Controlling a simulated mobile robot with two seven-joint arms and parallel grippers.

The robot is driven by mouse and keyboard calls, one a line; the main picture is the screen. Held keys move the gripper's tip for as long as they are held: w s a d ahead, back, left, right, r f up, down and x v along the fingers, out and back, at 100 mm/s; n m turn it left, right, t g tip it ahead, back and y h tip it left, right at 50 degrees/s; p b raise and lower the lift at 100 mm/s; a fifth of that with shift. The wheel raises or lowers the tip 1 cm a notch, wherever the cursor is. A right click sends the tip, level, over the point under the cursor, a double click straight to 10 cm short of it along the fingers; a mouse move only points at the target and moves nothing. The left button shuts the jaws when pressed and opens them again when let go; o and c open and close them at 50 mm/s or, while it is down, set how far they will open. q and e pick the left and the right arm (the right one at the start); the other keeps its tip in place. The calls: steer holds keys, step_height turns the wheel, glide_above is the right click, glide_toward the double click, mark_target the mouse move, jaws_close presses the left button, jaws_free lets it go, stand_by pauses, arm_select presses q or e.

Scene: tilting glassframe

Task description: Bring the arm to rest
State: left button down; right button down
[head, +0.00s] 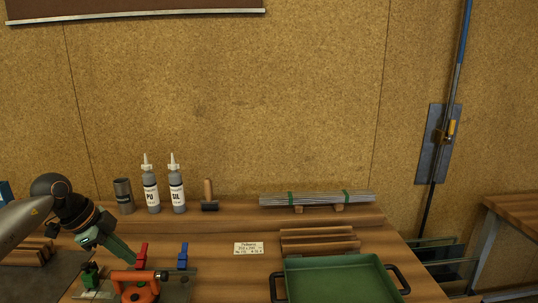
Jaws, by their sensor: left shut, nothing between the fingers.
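My left arm comes in from the left edge, bent downward at a dark wrist. My left gripper (130,256), with green fingers, is shut and empty. It points down and to the right above the front left of the wooden bench (220,272). Its tips are close to a red clamp-like piece (141,254) and an orange-handled tool (137,276); I cannot tell whether they touch. My right gripper is not in view.
A blue piece (183,257) stands right of the red one. Two bottles (151,190) (177,190), a dark cylinder (124,196) and a wooden-handled tool (208,195) line the back. A green tray (340,283) and wooden strips (318,241) are at right. A small label card (249,248) lies mid-bench.

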arm_select(q)
steer(key=d+f+m+t+h, duration=0.1)
steer(key=d+m+h, duration=0.45)
steer(key=d, duration=1.25)
steer(key=s+d+r+n+t+h, duration=0.3)
steer(key=d+r+n+t+h, duration=0.25)
steer(key=d+t, duration=0.25)
steer(key=s+a+f+n+t+y, duration=0.1)
steer(key=s+a+f+n+y, duration=0.3)
steer(key=a+f+n+y, duration=0.35)
steer(key=s+a+f+n+t+y, duration=0.1)
steer(key=s+a+f+n+y, duration=0.3)
steer(key=a+f+n+y, duration=0.3)
steer(key=s+f+m+g, duration=0.1)
steer(key=s+f+g, duration=0.45)
steer(key=s, duration=0.65)
steer(key=s+f+g, duration=0.5)
steer(key=s+f, duration=0.1)
steer(key=s, duration=0.5)
steer(key=w+d+f+t, duration=0.1)
steer(key=w+f+t, duration=0.1)
steer(key=f, duration=0.3)
steer(key=w+d+f+t+h, duration=0.1)
steer(key=w+d+f+t, duration=0.1)
steer(key=f, duration=0.4)
steer(key=shift+d+t, duration=0.3)
steer(key=shift+t, duration=0.35)
